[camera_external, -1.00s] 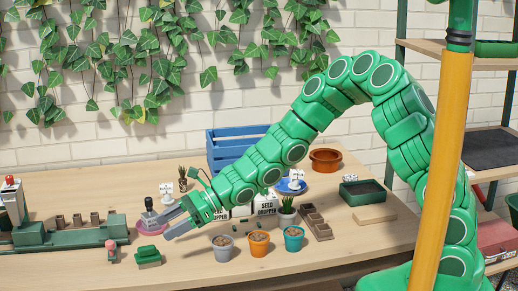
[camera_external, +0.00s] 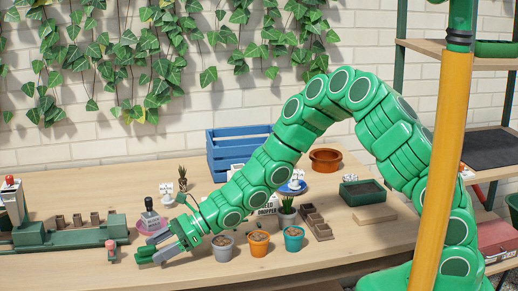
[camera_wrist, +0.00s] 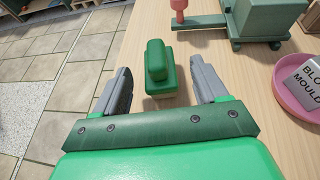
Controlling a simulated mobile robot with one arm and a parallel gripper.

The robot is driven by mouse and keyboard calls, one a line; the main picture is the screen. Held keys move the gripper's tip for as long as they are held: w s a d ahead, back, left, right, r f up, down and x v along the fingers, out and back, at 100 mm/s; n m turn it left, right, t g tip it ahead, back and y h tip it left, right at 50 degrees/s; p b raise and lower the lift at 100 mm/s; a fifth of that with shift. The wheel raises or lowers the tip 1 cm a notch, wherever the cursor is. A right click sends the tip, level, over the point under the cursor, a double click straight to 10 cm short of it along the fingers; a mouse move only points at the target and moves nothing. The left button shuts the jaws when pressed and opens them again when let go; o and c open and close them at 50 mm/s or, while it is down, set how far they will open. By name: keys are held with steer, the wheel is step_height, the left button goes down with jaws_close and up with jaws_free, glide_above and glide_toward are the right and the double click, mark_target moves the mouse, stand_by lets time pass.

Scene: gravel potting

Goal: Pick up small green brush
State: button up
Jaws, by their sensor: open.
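The small green brush (camera_wrist: 159,76) lies on the wooden table, near its front edge. It has a block-like base with a raised, rounded green handle. In the wrist view it sits ahead of and between the two grey fingers of my gripper (camera_wrist: 160,88), with space on both sides. My gripper is open and empty.
A pink dish (camera_wrist: 296,92) with a block marked "BLO MOULD" stands to the right in the wrist view. A green machine (camera_wrist: 262,20) and a pink-topped peg (camera_wrist: 180,12) are beyond the brush. Several pots, including a grey pot (camera_external: 222,250), stand right of my gripper.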

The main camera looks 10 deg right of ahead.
mark_target(146, 247)
steer(key=shift+x, duration=1.85)
steer(key=c, duration=1.1)
steer(key=shift+r, duration=0.1)
steer(key=shift+r, duration=0.55)
step_height(146, 247, up, 2)
steer(key=shift+s+r, duration=0.1)
steer(key=shift+s+d+r, duration=1.25)
steer(key=shift+d+r, duration=0.35)
steer(key=shift+d, duration=0.35)
steer(key=shift+s+d+r, duration=1.25)
steer(key=shift+d+r, duration=0.3)
steer(key=shift+d, duration=0.45)
steer(key=shift+s+d+r, duration=1.2)
steer(key=shift+d+r, duration=0.4)
steer(key=shift+d, duration=0.35)
